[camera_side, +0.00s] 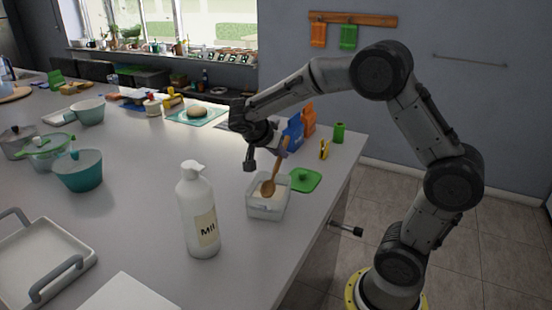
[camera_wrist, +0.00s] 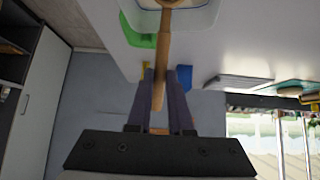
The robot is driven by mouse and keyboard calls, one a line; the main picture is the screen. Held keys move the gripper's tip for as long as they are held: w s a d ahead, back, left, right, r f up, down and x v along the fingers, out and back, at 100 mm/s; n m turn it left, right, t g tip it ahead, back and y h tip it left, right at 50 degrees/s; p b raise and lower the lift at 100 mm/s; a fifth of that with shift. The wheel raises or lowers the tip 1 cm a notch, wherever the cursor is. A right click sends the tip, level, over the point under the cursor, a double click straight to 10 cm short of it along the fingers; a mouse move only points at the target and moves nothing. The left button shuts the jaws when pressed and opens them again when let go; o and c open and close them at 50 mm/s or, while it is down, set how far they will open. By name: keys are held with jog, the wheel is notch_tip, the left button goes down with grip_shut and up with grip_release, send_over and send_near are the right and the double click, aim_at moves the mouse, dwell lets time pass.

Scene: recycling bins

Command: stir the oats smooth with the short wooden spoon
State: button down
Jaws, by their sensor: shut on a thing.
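My gripper (camera_side: 281,146) is shut on the handle of the wooden spoon (camera_side: 271,184). In the wrist view my gripper's fingers (camera_wrist: 159,90) close around the spoon handle (camera_wrist: 163,50). The spoon slants down, with its bowl end at the clear container (camera_side: 264,211) on the counter. Pale contents, which look like the oats (camera_side: 259,202), lie in the container. I cannot tell how smooth they are. The container's edge also shows at the top of the wrist view (camera_wrist: 208,18), with the spoon's far end partly cut off.
A white bottle (camera_side: 200,215) labelled "MIL" stands left of the container. A green lid (camera_side: 305,180) lies just right of it. Blue (camera_side: 293,134) and orange (camera_side: 309,119) items and a green cup (camera_side: 339,132) stand behind. The counter's right edge is close by. Bowls (camera_side: 78,171) stand far left.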

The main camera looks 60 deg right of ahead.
jog(key=shift+d+r, duration=2.8)
jog(key=shift+d, duration=0.05)
jog(key=shift+r, duration=2.5)
jog(key=shift+a, duration=0.1)
